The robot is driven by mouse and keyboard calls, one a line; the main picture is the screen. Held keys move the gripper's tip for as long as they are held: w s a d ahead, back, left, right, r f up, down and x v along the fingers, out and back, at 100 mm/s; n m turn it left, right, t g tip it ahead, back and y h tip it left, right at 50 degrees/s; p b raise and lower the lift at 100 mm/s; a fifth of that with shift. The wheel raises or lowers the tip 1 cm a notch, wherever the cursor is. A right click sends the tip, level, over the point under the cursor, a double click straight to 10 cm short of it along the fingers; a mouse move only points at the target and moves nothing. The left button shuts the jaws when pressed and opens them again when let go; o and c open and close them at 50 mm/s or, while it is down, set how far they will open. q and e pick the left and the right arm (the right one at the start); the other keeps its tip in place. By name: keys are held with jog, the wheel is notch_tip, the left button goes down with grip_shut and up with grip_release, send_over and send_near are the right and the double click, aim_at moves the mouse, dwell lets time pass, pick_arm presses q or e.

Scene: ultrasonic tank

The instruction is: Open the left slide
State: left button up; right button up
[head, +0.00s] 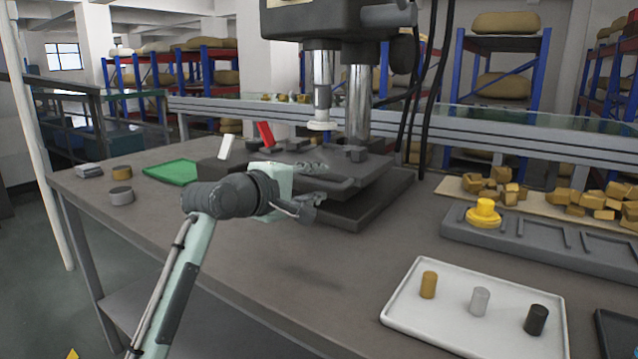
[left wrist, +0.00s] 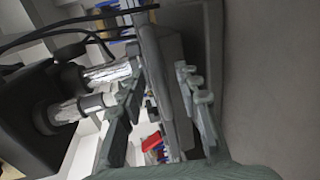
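No part is plainly marked as the left slide. A dark grey machine plate (head: 350,185) sits under the press column, above a wider base. A red upright piece (head: 265,134) and a white upright piece (head: 226,147) stand at its left; the red one also shows in the left wrist view (left wrist: 152,144). My left gripper (head: 312,188) is at the plate's front left edge, fingers spread. In the left wrist view its fingers (left wrist: 160,95) stand on either side of the plate edge (left wrist: 160,70); contact is unclear. My right gripper is not in view.
The press head (head: 335,18) hangs above the plate. A green tray (head: 172,171) and small metal pieces lie left. A white tray (head: 400,313) with three cylinders, and a grey fixture (head: 560,248) with a yellow part (head: 484,212), lie right. The front middle tabletop is clear.

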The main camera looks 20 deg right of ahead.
pick_arm(q)
jog(key=shift+w+d+f, duration=0.1)
jog(key=shift+w+d, duration=0.3)
jog(key=shift+d, duration=0.1)
grip_shut()
